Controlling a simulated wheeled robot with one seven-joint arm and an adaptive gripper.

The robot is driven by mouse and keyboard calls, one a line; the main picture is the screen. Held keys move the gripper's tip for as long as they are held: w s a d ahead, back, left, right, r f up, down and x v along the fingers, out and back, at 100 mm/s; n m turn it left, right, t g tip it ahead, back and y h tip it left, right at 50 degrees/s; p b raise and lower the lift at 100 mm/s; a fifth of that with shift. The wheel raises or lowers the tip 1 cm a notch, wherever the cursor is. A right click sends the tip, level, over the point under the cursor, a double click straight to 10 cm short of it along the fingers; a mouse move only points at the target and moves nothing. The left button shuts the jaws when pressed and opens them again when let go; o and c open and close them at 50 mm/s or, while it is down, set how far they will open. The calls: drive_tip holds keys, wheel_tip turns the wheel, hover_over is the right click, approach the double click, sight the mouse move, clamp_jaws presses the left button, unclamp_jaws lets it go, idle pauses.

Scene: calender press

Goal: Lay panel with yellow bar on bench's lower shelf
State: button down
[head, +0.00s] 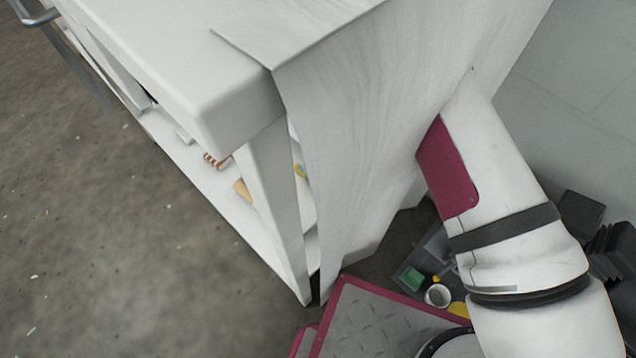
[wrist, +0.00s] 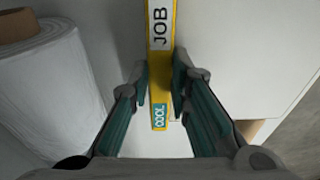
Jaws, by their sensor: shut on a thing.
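In the wrist view a yellow bar (wrist: 161,70) marked "JOB" and "COOL" runs down the middle. My gripper (wrist: 160,82) is shut on this bar, with a teal finger on each side. I cannot clearly tell the rest of the panel from the pale surfaces around it. In the head view the white bench (head: 170,70) stands at upper left, with its lower shelf (head: 205,185) partly showing behind a leg. My arm passes behind a hanging pale sheet, so my gripper is hidden there. A small yellow and teal bit (head: 299,170) shows between leg and sheet; I cannot tell what it is.
The pale sheet (head: 365,130) hangs over the bench's end. A striped brown thing (head: 216,161) and a tan thing (head: 242,190) lie on the shelf. A white roll (wrist: 50,85) stands left in the wrist view. Floor left of the bench is clear.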

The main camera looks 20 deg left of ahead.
drive_tip(key=f+b, duration=0.1)
drive_tip(key=f, duration=0.1)
drive_tip(key=f+b, duration=0.1)
drive_tip(key=shift+w+f, duration=0.4)
drive_tip(key=shift+r, duration=0.15)
drive_tip(key=c, duration=1.5)
unclamp_jaws()
drive_tip(key=r+p, duration=0.1)
drive_tip(key=r, duration=0.1)
drive_tip(key=r+p, duration=0.1)
drive_tip(key=r, duration=0.2)
drive_tip(key=d+r+p, duration=0.1)
drive_tip(key=r+p, duration=0.1)
drive_tip(key=shift+s+r, duration=0.1)
drive_tip(key=shift+r, duration=0.15)
drive_tip(key=shift+s, duration=0.1)
